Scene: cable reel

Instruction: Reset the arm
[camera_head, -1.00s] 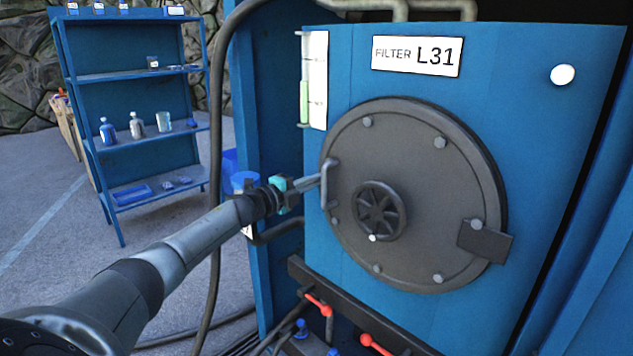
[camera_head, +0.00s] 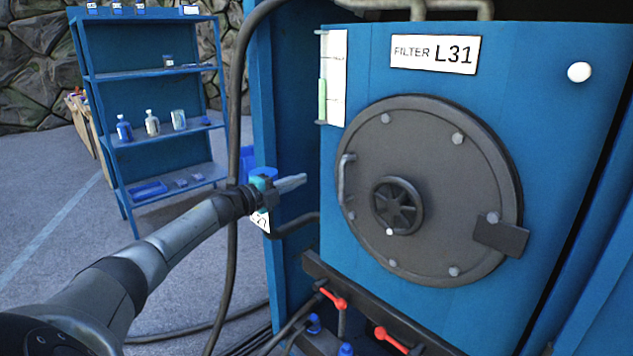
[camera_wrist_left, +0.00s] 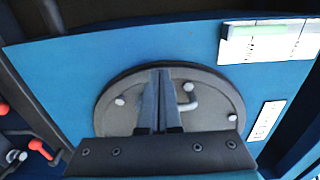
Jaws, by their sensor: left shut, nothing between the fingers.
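My left gripper (camera_head: 291,184) is shut and empty, a little to the left of the filter's round grey hatch (camera_head: 455,150) in the head view. It is apart from the curved hatch handle (camera_head: 343,178). In the left wrist view the shut fingers (camera_wrist_left: 160,100) stand in front of the hatch (camera_wrist_left: 222,104), with the handle (camera_wrist_left: 190,103) just to their right. The hatch lies flat against the blue filter cabinet (camera_head: 550,130), with a dark handwheel (camera_head: 397,205) on it. My right gripper is in neither view.
A blue shelf (camera_head: 150,76) with bottles stands at the back left. A dark hose (camera_head: 236,110) hangs behind my left arm. Red-handled valves (camera_head: 333,299) sit below the hatch. Open floor (camera_head: 50,190) lies to the left.

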